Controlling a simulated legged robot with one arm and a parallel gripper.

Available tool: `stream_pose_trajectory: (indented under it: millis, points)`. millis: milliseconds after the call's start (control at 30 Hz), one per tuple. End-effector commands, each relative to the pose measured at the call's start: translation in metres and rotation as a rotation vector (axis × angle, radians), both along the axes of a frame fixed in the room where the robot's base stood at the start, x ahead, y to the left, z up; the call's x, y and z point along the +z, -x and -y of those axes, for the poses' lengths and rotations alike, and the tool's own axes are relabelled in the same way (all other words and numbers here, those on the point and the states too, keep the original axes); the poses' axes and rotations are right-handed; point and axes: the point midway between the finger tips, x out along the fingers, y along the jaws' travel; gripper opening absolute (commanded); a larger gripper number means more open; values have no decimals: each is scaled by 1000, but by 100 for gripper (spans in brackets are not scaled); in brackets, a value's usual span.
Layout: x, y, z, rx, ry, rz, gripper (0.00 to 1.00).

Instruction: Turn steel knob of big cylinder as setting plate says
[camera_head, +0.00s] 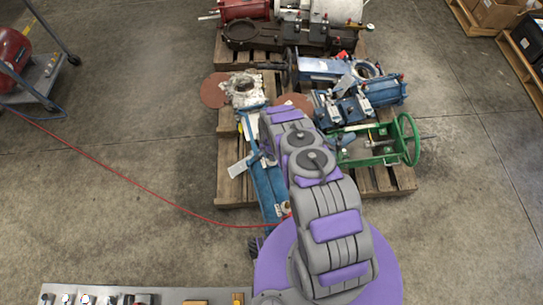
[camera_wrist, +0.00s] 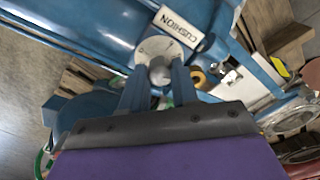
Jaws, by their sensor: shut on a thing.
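In the wrist view, a round grey steel knob (camera_wrist: 160,71) sits on a pale disc fixed to the blue big cylinder (camera_wrist: 85,22). The two fingers of my gripper (camera_wrist: 159,88) stand on either side of the knob and are shut on it. A white setting plate (camera_wrist: 177,27) just beyond the knob reads CUSHION and lies slanted. In the head view, my arm reaches over the pallet and hides the gripper and the knob.
The wooden pallet (camera_head: 235,190) holds several machine parts close around my arm, including a green frame with a handwheel (camera_head: 411,139) and brown discs (camera_head: 214,90). A red hose (camera_head: 140,177) crosses the floor. A cart (camera_head: 45,75) stands left. Open concrete lies left and right.

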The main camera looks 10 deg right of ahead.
Motion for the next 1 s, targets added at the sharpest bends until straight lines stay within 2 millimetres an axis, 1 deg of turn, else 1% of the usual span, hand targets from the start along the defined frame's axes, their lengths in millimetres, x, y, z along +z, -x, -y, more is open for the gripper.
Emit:
stream_pose_trajectory:
  millis: [200,567,600,833,1000]
  points:
    - [0,0,-1,-37,1,1,0]
    - [1,-1,-1,-40,2,2,0]
    - [1,0,-1,-40,2,2,32]
    - [0,0,-1,-40,2,1,54]
    - [0,0,-1,-41,3,1,55]
